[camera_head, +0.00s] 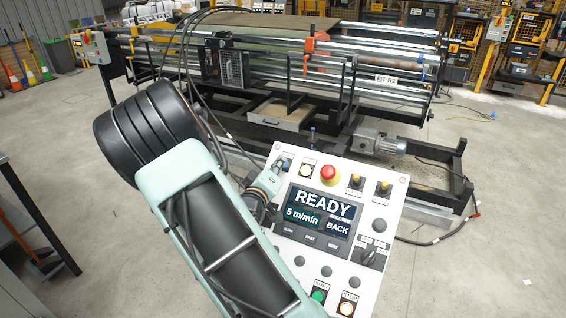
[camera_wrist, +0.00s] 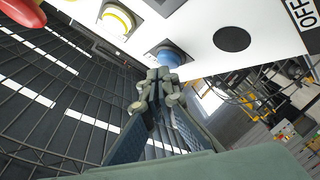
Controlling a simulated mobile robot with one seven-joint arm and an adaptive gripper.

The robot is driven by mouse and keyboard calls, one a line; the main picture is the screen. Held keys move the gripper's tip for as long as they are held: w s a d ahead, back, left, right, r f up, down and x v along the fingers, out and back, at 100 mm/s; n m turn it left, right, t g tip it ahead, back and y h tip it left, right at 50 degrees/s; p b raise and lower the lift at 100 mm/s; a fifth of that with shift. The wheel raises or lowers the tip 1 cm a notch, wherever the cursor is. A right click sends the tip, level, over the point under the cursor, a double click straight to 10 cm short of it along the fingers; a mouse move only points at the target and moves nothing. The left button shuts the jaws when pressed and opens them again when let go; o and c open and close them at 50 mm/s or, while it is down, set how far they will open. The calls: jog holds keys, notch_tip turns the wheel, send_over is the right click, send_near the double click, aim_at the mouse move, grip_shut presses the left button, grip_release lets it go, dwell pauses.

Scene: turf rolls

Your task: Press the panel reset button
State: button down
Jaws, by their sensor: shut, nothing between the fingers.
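The white control panel (camera_head: 368,222) stands in front of me in the head view, with a screen reading READY. In the wrist view a blue button (camera_wrist: 174,55) sits on the panel's white face (camera_wrist: 205,30). My gripper (camera_wrist: 160,76) is shut and empty, its fingertips at the lower left of the blue button. They look very close to it or touching; I cannot tell which. In the head view my gripper (camera_head: 279,166) is at the panel's upper left corner and covers part of that corner. Whether the button is pressed in cannot be seen.
A red mushroom button (camera_head: 328,173) and a pale button (camera_head: 306,171) stand right of my gripper. Yellow-topped switches (camera_head: 355,181) are farther right. START (camera_head: 319,296) and STOP (camera_head: 346,308) buttons are at the bottom. A roller machine (camera_head: 280,65) stands behind.

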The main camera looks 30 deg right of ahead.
jog(key=shift+s+a+r, duration=0.15)
jog(key=shift+a+r, duration=0.05)
jog(key=shift+r, duration=0.1)
jog(key=a+r+p, duration=0.1)
jog(key=s+r+p, duration=0.1)
jog(key=s+a+r+p, duration=0.1)
jog(key=p, duration=0.1)
jog(key=shift+a+r, duration=0.3)
jog(key=shift+r, duration=0.1)
dwell(0.7)
